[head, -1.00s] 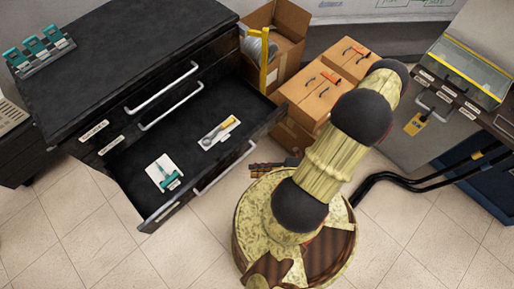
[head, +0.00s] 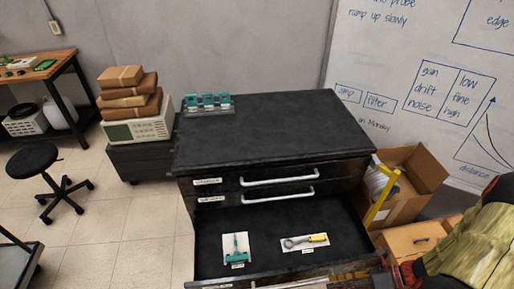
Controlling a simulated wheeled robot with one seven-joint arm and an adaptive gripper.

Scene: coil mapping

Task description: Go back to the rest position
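My arm (head: 478,252) shows at the lower right corner of the head view, in yellowish cloth-like covering. A dark and reddish part, seemingly my gripper (head: 388,274), shows at the bottom edge by the right front corner of the open drawer (head: 270,222). It is small and cut off, so I cannot tell its finger state or whether it touches the drawer. The drawer is pulled out from the black cabinet (head: 280,125).
Several teal items (head: 208,101) stand in a holder on the cabinet top. A black stool (head: 48,170) is at the left.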

